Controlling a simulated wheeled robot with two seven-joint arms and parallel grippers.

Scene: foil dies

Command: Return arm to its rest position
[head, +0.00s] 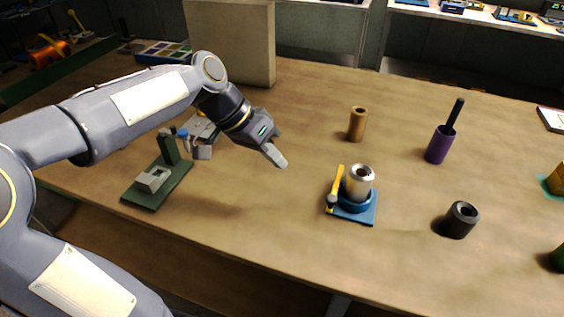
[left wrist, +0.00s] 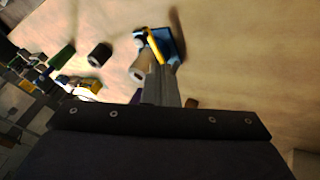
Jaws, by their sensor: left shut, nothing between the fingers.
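My left gripper (head: 275,157) is shut and empty. In the head view it hangs above the left-middle of the wooden table, to the left of the blue stand. In the left wrist view its closed fingers (left wrist: 160,88) point toward the blue stand (left wrist: 172,45). My left arm (head: 140,105) reaches in from the left edge, bent at the elbow. My right gripper is not in view.
The blue stand (head: 357,212) holds a silver cylinder (head: 360,178) beside a yellow upright. A green-based device (head: 155,190) stands below my left forearm. A brown cylinder (head: 357,124), purple holder (head: 440,145) and black cylinder (head: 459,220) stand apart. A beige box (head: 245,45) stands behind.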

